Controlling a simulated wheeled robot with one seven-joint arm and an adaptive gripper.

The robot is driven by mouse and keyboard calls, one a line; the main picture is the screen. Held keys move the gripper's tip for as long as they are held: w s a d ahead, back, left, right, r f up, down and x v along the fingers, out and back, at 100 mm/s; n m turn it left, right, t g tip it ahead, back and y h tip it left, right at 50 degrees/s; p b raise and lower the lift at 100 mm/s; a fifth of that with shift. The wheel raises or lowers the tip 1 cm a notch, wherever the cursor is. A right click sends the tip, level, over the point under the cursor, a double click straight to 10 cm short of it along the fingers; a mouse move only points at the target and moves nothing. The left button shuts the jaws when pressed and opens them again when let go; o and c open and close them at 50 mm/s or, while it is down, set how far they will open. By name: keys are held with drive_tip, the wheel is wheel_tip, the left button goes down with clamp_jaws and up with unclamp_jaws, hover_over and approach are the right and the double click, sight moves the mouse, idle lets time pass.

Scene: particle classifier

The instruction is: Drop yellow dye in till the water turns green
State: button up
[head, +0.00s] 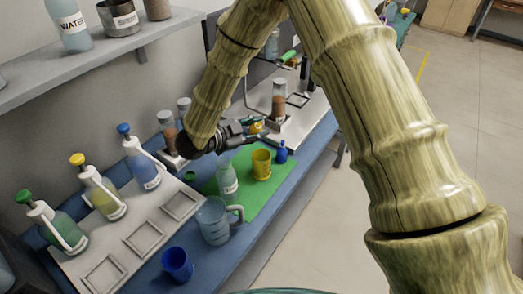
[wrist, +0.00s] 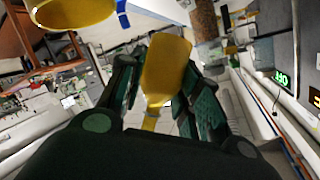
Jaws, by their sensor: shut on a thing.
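My gripper (head: 252,128) reaches over the back of the green mat (head: 239,205). In the wrist view, its fingers (wrist: 163,88) are shut on a small yellow bottle (wrist: 166,70), taken to be the yellow dye. A yellow cup (head: 261,165) stands on the mat in front of the gripper; its rim (wrist: 75,14) shows at the top left of the wrist view. A small blue bottle (head: 281,152) stands beside the cup. A clear jug (head: 212,224) with pale bluish content stands near the mat's front. The yellow cup's contents cannot be made out.
A capped bottle (head: 227,182) stands on the mat. A blue cup (head: 178,264) is at the table's front. Wash bottles with green, yellow and blue caps (head: 141,158) line the left side. A scale with a lit display (wrist: 282,79) shows in the wrist view.

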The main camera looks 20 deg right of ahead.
sight(253, 134)
drive_tip(key=shift+w+f, duration=0.25)
drive_tip(key=shift+f, duration=0.15)
drive_tip(key=shift+w+f+n+g+p, duration=0.2)
drive_tip(key=shift+w+n+g+p, duration=0.5)
drive_tip(key=shift+p, duration=0.55)
drive_tip(key=shift+s+f+n, duration=0.2)
drive_tip(key=shift+n, duration=0.1)
drive_tip(key=shift+w+r+n+g+y+p, duration=0.15)
drive_tip(key=shift+w+r+n+g+p, duration=0.35)
drive_tip(key=shift+p, duration=0.85)
drive_tip(key=shift+w+r+n+g+y+p, duration=0.2)
drive_tip(key=shift+w+n+g+p, duration=0.25)
drive_tip(key=shift+n+p, duration=0.65)
drive_tip(key=shift+m+p, duration=0.3)
